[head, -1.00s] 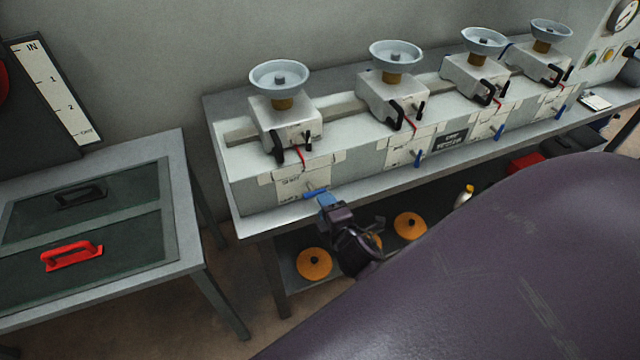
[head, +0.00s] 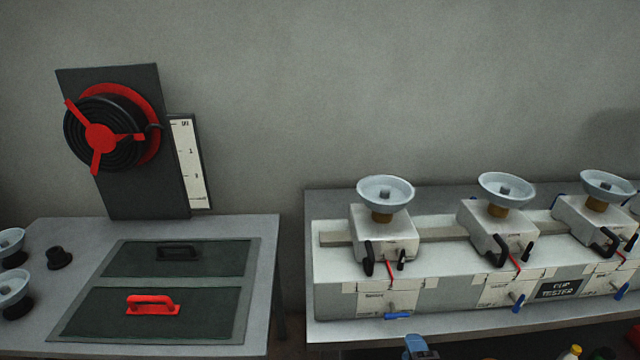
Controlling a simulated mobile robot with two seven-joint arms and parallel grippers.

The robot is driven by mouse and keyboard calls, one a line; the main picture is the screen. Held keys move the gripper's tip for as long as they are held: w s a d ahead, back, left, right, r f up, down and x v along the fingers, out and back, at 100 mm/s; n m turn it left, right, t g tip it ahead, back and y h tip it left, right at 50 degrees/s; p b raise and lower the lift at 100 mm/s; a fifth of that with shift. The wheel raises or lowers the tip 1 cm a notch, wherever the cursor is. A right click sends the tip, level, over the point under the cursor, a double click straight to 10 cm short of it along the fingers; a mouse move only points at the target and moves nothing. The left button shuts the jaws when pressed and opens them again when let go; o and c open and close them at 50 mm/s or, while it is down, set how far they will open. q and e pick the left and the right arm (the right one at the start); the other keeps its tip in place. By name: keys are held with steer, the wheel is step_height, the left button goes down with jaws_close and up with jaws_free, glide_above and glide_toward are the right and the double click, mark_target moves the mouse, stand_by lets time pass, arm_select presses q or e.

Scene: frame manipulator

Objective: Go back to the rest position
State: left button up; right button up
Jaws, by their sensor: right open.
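My right gripper (head: 420,347) shows only as a blue and dark tip at the bottom edge, below the front of the test bench. It is open, with nothing visible in it; the rest of it is cut off by the picture edge. The nearest blue lever (head: 397,316) lies level on the bench front, just above and left of the gripper, with a gap between them. My left gripper is not in view.
The long clip tester bench (head: 440,294) carries several white units with grey dishes (head: 385,189). At left, a table (head: 262,290) has dark panels with a red handle (head: 151,305) and a black handle (head: 180,252). A red-spoked reel (head: 100,137) stands behind it.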

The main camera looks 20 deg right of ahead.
steer(key=s+a+f+m+g+y+b, duration=0.2)
steer(key=s+f+m, duration=0.6)
steer(key=m, duration=0.6)
steer(key=shift+s+a+g+y, duration=0.5)
steer(key=shift+s+g+y, duration=0.2)
steer(key=shift+g, duration=0.2)
